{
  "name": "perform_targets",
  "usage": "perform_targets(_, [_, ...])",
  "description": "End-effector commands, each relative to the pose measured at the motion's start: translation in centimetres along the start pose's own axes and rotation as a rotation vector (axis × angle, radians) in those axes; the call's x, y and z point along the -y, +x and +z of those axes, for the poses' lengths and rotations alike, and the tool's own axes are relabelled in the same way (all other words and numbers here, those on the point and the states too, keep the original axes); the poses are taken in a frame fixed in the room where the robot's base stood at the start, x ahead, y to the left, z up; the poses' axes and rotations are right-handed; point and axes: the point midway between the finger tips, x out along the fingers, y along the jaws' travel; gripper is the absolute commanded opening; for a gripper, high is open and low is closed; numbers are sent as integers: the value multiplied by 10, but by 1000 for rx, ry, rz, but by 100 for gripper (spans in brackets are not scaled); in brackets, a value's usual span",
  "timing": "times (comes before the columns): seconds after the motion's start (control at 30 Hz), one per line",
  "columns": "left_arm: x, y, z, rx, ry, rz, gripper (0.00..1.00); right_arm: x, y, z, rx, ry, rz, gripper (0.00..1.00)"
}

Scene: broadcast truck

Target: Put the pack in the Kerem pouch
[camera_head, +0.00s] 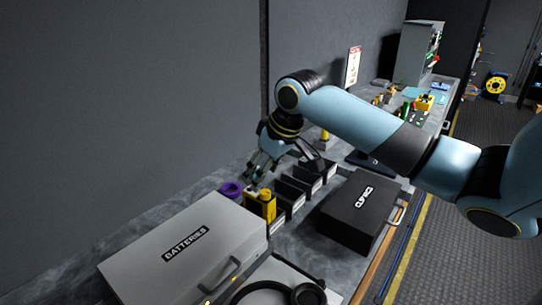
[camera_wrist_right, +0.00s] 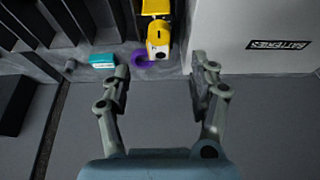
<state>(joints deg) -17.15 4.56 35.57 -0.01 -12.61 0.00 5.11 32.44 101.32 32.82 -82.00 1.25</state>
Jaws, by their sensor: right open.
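My right gripper (camera_head: 259,172) is open and empty above the far side of the counter, by the wall. In the right wrist view its two fingers (camera_wrist_right: 160,68) are spread apart. A yellow block-like item (camera_head: 263,204) stands beside the near end of the row of black pouches (camera_head: 296,192); it also shows in the wrist view (camera_wrist_right: 158,40), beyond the fingertips. A small teal item (camera_wrist_right: 103,60) lies left of it there. I cannot tell which is the pack. The pouch labels are too small to read. My left gripper is not in view.
A purple ring (camera_head: 230,189) lies near the yellow item. A grey case marked BATTERIES (camera_head: 185,250) fills the near left, with black headphones (camera_head: 300,293) beside it. A black case (camera_head: 360,208) stands right of the pouches. Other gear crowds the counter's far end.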

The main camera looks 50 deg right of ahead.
Motion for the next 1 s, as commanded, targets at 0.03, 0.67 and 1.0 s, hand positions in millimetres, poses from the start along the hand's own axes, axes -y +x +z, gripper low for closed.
perform_targets(0.03, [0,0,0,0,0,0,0,-1,-12,0,0,-4,3,61])
perform_targets(0.67, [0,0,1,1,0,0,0,0,-64,1,2,1,-2,61])
perform_targets(1.0, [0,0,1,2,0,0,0,0,-64,0,1,1,-2,61])
